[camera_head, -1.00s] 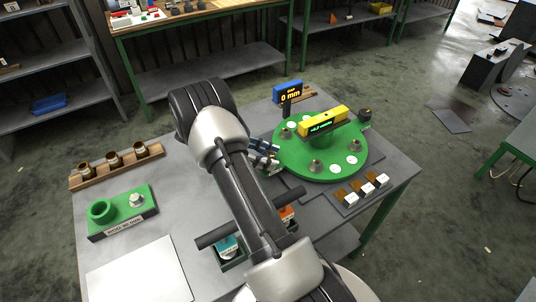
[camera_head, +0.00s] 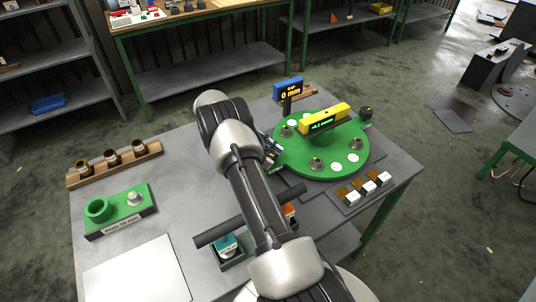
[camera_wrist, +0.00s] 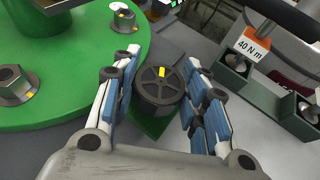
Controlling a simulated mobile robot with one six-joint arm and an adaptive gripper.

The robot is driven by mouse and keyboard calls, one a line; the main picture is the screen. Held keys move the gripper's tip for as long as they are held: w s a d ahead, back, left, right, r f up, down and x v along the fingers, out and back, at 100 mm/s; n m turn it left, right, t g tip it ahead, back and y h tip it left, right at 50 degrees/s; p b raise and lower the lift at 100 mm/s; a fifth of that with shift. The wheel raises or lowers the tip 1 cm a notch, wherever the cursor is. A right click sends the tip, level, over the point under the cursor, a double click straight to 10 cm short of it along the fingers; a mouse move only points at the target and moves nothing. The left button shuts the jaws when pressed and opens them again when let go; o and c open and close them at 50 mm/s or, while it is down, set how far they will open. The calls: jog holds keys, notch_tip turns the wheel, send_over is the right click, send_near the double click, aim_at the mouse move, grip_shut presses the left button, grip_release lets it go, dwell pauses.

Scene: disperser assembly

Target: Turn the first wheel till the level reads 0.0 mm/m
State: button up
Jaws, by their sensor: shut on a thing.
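A dark spoked wheel (camera_wrist: 153,98) with a yellow mark on its rim is at the edge of the green round plate (camera_head: 300,165) in the wrist view. My gripper (camera_wrist: 160,75) has its blue-padded fingers on both sides of this wheel and is shut on it. In the head view my gripper (camera_head: 271,152) is at the plate's left edge, and it hides the wheel. The yellow level (camera_head: 335,115) lies across the middle of the plate. Its small green readout is lit, seemingly a few tenths, but too small to read surely.
Bolts with nuts stand on the plate. Another dark wheel (camera_head: 366,113) is at its right edge. White-and-brown blocks (camera_head: 369,185) lie in front. A 40 N m holder (camera_wrist: 250,80) is right of my fingers.

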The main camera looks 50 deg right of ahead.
jog(key=o, duration=1.1)
